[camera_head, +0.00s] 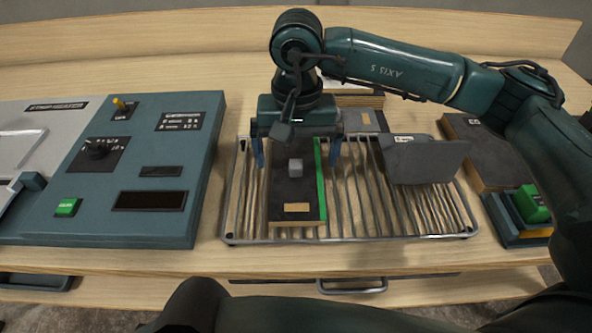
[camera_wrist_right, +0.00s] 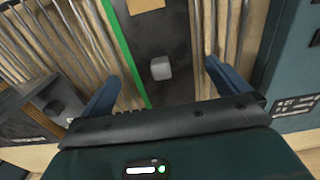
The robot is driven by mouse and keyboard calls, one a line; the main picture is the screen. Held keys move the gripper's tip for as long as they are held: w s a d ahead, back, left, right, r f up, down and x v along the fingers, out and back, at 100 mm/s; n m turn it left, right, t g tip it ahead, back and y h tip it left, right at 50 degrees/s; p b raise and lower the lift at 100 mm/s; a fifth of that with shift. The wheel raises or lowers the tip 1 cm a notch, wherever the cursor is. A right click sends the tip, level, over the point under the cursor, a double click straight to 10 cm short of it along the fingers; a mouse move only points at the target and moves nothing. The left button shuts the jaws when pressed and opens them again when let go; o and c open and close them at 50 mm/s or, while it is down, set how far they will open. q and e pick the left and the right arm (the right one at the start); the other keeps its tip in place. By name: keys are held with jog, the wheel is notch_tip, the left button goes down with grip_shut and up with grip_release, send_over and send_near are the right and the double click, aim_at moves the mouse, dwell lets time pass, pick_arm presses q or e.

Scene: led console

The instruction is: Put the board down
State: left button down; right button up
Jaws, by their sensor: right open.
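The board (camera_head: 296,207) is a dark flat piece with a green strip along its right side, a grey block in its middle and a tan label near its front end. It lies on the metal wire rack (camera_head: 350,238). My right gripper (camera_head: 296,165) is open above the board, with one blue finger on each side of it. In the right wrist view the board (camera_wrist_right: 168,90) runs between the spread fingers (camera_wrist_right: 160,90), and I see gaps on both sides. My left gripper is not in view.
A teal console (camera_head: 150,170) with a knob and a green button stands left of the rack. A grey plate-like object (camera_head: 425,162) is at the rack's right. A dark board (camera_head: 480,150) and a teal box with a green block (camera_head: 530,205) lie farther right.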

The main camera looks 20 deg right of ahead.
aim_at(296, 163)
notch_tip(296, 163, down, 2)
jog(key=shift+f, duration=0.2)
jog(key=shift+w+f, duration=0.1)
jog(key=shift+f, duration=0.2)
jog(key=shift+c, duration=0.2)
jog(key=c, duration=1)
jog(key=shift+r, duration=0.1)
